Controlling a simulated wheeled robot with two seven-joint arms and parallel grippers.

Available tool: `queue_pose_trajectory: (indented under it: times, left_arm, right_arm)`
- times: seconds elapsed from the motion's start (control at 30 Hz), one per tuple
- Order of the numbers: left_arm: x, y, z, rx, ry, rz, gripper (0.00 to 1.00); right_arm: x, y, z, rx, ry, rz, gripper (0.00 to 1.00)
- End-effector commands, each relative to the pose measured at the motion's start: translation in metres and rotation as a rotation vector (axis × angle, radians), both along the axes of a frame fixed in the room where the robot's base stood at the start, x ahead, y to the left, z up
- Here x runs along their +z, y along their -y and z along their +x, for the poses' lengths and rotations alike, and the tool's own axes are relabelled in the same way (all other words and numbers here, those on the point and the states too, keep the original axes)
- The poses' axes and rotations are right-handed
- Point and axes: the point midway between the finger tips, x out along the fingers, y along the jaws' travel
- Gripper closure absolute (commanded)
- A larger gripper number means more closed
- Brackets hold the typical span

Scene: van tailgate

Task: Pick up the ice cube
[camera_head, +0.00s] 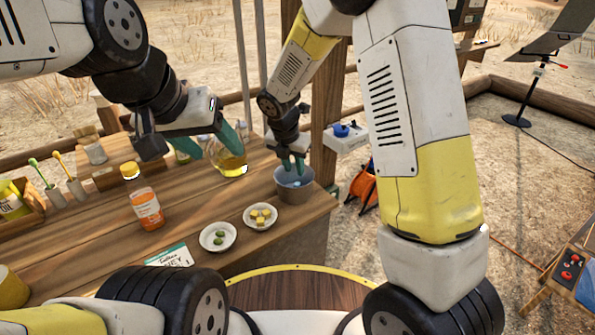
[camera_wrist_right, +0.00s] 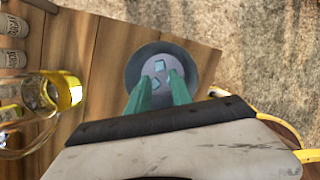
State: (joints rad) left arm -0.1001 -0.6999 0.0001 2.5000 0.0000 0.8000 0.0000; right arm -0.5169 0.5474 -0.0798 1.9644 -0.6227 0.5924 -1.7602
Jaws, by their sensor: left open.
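Several small pale ice cubes (camera_wrist_right: 159,66) lie on the floor of a round grey bucket (camera_wrist_right: 132,66). The bucket (camera_head: 295,194) stands at the right end of the wooden counter in the head view. My right gripper (camera_head: 294,166) points down into the bucket's mouth. In the right wrist view its two green fingers (camera_wrist_right: 160,79) are apart, with cubes close to the tips; whether they touch any is unclear. My left gripper (camera_head: 230,147) is open, with its green fingers in front of or beside a glass jug of yellow liquid (camera_head: 232,166).
Two small white bowls stand left of the bucket, one with green pieces (camera_head: 217,245), one with yellow pieces (camera_head: 248,222). An orange-labelled bottle (camera_head: 147,208) stands further left. A wooden post (camera_head: 326,125) rises behind the bucket.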

Motion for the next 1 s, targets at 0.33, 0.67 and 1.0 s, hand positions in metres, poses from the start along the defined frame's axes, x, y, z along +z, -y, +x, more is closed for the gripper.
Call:
queue_pose_trajectory:
  times: [0.33, 0.67, 1.0]
  left_arm:
    - [0.0, 0.0, 0.0, 0.0, 0.0, 0.0, 0.4]
    - [0.0, 0.0, 0.0, 0.0, 0.0, 0.0, 0.4]
    - [0.0, 0.0, 0.0, 0.0, 0.0, 0.0, 0.4]
  right_arm:
    - [-0.039, 0.005, 0.01, 0.003, -0.004, -0.004, 0.74]
    - [-0.073, 0.009, 0.021, 0.001, -0.002, -0.002, 0.74]
    - [-0.073, 0.009, 0.021, 0.001, -0.001, -0.001, 1.0]
